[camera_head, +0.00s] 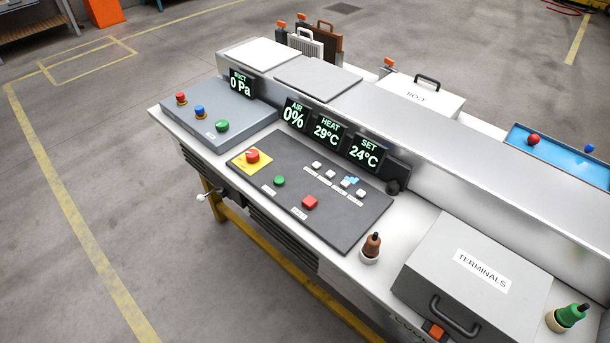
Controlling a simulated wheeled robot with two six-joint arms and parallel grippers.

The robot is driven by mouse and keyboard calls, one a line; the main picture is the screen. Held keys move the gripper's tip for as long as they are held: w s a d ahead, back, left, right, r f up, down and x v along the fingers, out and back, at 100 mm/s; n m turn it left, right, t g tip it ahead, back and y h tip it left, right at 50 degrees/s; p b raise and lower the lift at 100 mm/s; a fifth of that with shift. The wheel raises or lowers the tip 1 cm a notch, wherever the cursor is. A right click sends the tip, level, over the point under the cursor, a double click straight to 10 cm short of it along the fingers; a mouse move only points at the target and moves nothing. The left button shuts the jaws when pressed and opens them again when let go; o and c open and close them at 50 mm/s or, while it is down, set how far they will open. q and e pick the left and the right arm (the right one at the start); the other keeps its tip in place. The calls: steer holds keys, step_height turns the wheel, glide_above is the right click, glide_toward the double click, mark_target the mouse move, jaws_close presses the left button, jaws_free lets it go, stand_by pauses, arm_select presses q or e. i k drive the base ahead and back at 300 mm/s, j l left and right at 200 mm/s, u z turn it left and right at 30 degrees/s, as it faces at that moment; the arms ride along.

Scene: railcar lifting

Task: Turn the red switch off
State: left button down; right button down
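A red rotary knob (252,156) stands on a yellow square plate (240,163) at the left end of the dark control panel (340,218). The knob seems to carry a pale mark on top, too small to read its setting. Another red button (181,98) stands on the grey panel (225,137) at the left, beside a blue and a green one. Neither of my grippers shows.
Lit displays (325,132) stand behind the dark panel, reading AIR 0%, HEAT 29°C and SET 24°C. A grey TERMINALS box (430,255) with a handle sits at the right. A brown-handled plug (371,247) stands between. A crank handle (207,195) sticks out at the bench front.

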mark_target(253, 155)
steer(key=k+j+z, duration=0.1)
steer(key=j+z, duration=0.15)
steer(key=j, duration=0.15)
steer(key=k+j+z, duration=0.15)
steer(key=j+z, duration=0.15)
steer(key=k+j+z, duration=0.25)
steer(key=j, duration=0.2)
steer(key=k+j+z, duration=0.25)
steer(key=i+j, duration=0.05)
